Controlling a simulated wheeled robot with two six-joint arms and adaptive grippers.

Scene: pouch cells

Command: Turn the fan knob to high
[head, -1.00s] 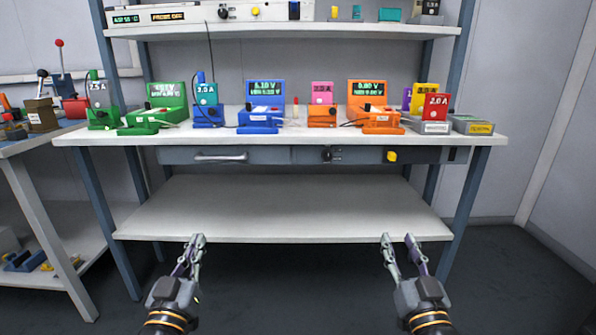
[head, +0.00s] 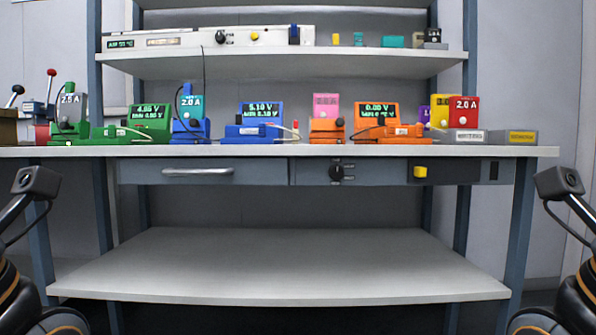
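A round black knob (head: 337,173) sits on the grey panel under the front edge of the bench, with small marks beside it. A second black knob (head: 220,37) sits on the front of the long white unit on the upper shelf. The labels are too small to read, so I cannot tell for sure which one is the fan knob. Parts of my arms show at the left and right edges of the head view. Neither gripper's fingers are in view, and nothing of mine is near either knob.
Coloured meters and cell fixtures line the bench top (head: 300,151). The lower shelf (head: 270,265) is bare. A yellow knob (head: 255,36) is on the upper unit.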

